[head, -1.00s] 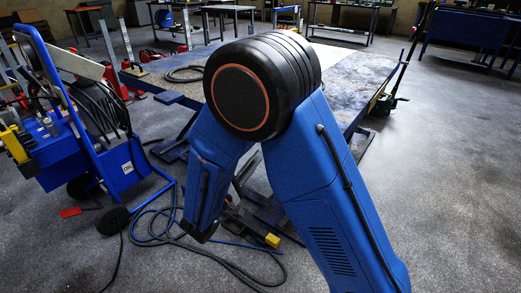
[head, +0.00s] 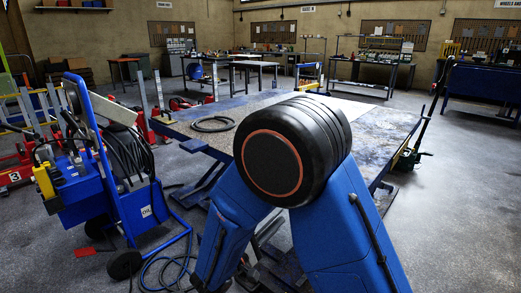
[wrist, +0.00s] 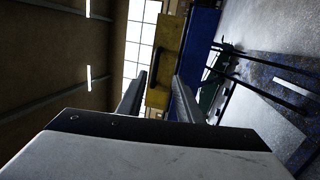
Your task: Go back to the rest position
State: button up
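In the wrist view, the two fingers of my gripper (wrist: 158,85) stand apart. Nothing shows held between them. Beyond the fingers are a yellow and blue panel and the roof lights. A green trolley jack (head: 407,159) with a long dark upright handle stands on the floor at the right of the lift table in the head view. A green part, probably of this jack, also shows in the wrist view (wrist: 213,90), to the right of the fingers. In the head view, my arm's blue links and black joint fill the lower middle, and my gripper is not visible.
A low lift table (head: 258,107) with a coiled cable (head: 213,124) on it stands behind my arm. A blue wheeled cart (head: 88,185) stands at the left, its cables on the floor. Red jacks and stands fill the far left. Floor at the right is open.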

jog(key=s+d+r+m+g+y, duration=0.1)
jog(key=s+d+m+g, duration=0.35)
jog(key=d, duration=0.75)
jog(key=s+d+r+m+g+y, duration=0.1)
jog(key=s+d+r+g, duration=0.1)
jog(key=s+d+g, duration=0.75)
jog(key=s+d+f+m+y, duration=0.1)
jog(key=s+d+m+y, duration=0.1)
jog(key=s+d+y, duration=0.35)
jog(key=s+a+r+m+t+y, duration=0.1)
jog(key=s+a+r+t+y, duration=0.2)
jog(key=y, duration=0.4)
jog(key=shift+s+r+t, duration=0.15)
jog(key=shift+s+t, duration=0.55)
jog(key=shift+s, duration=0.65)
jog(key=shift+a+m+y, duration=0.1)
jog(key=shift+m+y, duration=0.15)
